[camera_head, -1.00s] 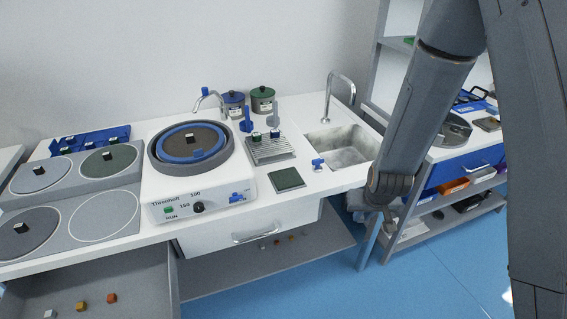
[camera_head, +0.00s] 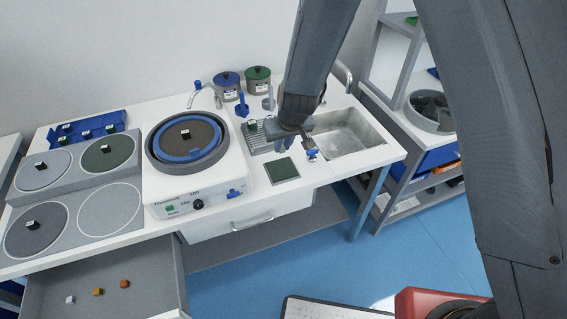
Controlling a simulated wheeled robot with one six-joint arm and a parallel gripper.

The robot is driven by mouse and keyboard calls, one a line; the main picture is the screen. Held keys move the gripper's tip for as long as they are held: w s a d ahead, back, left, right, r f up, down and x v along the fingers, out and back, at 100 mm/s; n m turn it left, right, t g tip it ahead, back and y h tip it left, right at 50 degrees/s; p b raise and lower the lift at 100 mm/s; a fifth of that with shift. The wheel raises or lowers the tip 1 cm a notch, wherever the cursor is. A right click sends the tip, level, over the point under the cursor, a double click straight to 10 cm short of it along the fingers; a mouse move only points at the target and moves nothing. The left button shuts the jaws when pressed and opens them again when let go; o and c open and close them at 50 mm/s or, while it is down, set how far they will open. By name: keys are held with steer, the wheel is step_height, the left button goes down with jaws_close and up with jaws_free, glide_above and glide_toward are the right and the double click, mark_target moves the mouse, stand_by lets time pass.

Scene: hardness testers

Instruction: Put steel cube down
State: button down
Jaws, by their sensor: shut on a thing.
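My gripper (camera_head: 302,143) is low over the worktop, between the ridged rack and the sink, near the back edge of the green pad (camera_head: 282,170). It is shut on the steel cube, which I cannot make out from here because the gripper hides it. One mounted cube (camera_head: 252,125) shows on the ridged rack (camera_head: 258,142); the rack's right part is hidden behind my gripper.
A blue-and-white fitting (camera_head: 311,154) stands close by my gripper, left of the sink (camera_head: 350,140). The polishing machine (camera_head: 187,165) is to the left. Beyond it are plates with cubes. An open drawer (camera_head: 150,285) holds small cubes.

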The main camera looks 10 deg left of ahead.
steer(key=shift+f+b, duration=3.95)
steer(key=shift+f, duration=0.1)
steer(key=shift+f, duration=0.1)
steer(key=c, duration=1.7)
jaws_free()
steer(key=p+v, duration=0.7)
steer(key=v, duration=0.5)
steer(key=shift+w, duration=0.1)
